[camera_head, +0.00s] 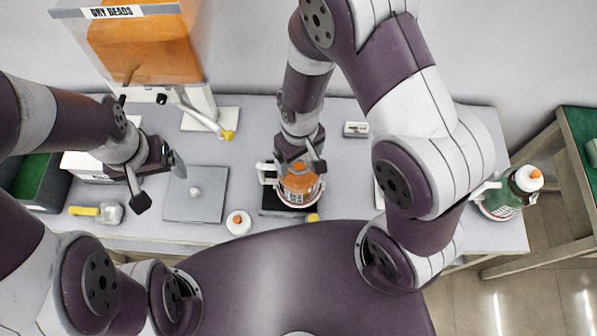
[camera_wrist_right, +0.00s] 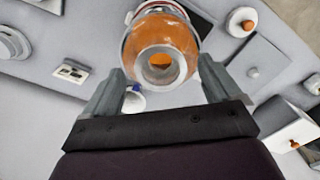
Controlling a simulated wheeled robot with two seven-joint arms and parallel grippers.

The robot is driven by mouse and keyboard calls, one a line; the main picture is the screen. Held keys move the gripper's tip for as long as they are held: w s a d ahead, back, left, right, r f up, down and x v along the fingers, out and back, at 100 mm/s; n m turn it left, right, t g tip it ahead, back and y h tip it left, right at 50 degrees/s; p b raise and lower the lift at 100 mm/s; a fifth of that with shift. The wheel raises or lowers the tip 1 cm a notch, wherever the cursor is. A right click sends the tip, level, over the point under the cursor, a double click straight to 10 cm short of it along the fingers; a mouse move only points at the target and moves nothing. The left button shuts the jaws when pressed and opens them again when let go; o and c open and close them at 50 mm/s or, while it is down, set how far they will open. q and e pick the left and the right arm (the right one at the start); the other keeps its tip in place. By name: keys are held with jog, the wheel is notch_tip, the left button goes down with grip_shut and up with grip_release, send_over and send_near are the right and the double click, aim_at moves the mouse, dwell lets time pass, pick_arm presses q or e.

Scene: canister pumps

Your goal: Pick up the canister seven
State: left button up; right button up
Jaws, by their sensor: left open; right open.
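An orange-filled canister (camera_head: 299,187) with a white handle stands on a dark pad near the table's front; its number is not readable. A green canister (camera_head: 505,200) with a white and orange top stands at the table's right end. My left gripper (camera_head: 160,183) is open and empty above the left of the table.
A dispenser (camera_head: 145,45) labelled "DRY BEADS" stands at the back left, its yellow-tipped spout (camera_head: 228,134) pointing forward. A grey plate (camera_head: 212,210) with a knob, a white lid (camera_head: 238,223) and a yellow-handled tool (camera_head: 85,211) lie near the front. A small white box (camera_head: 356,129) sits behind.

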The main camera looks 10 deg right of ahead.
jog(key=shift+f, duration=0.5)
jog(key=c, duration=1.6)
jog(key=shift+r, duration=0.1)
